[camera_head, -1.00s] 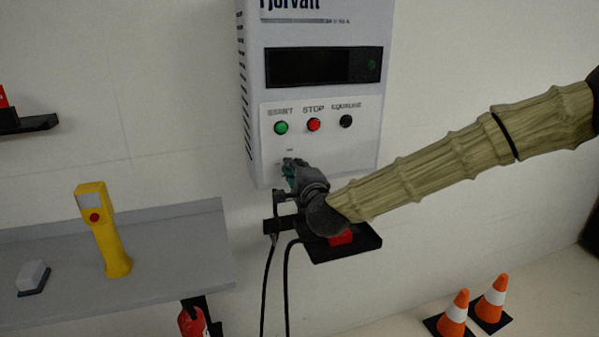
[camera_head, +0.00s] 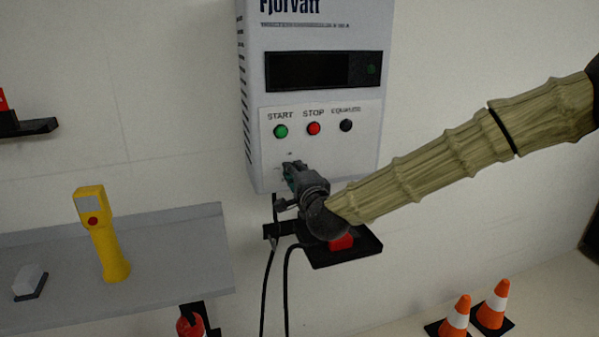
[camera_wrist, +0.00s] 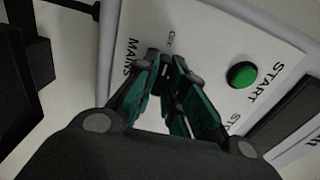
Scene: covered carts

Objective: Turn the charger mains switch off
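The grey-white charger (camera_head: 320,92) hangs on the wall with green START, red STOP and black EQUALISE buttons. In the wrist view its panel shows the MAINS label (camera_wrist: 131,60) and the green START button (camera_wrist: 241,75). My gripper (camera_head: 289,170) is at the lower left of the charger panel, below the START button. In the wrist view the fingertips of my gripper (camera_wrist: 170,68) are close together against the panel beside the MAINS label. The mains switch is hidden by the fingers, so its position and whether it is gripped cannot be told.
A black bracket shelf (camera_head: 345,252) with a red item (camera_head: 342,242) sits just under my wrist. Black cables (camera_head: 286,290) hang below the charger. A grey shelf (camera_head: 180,250) with a yellow handheld device (camera_head: 104,240) is at left. Traffic cones (camera_head: 456,312) stand lower right.

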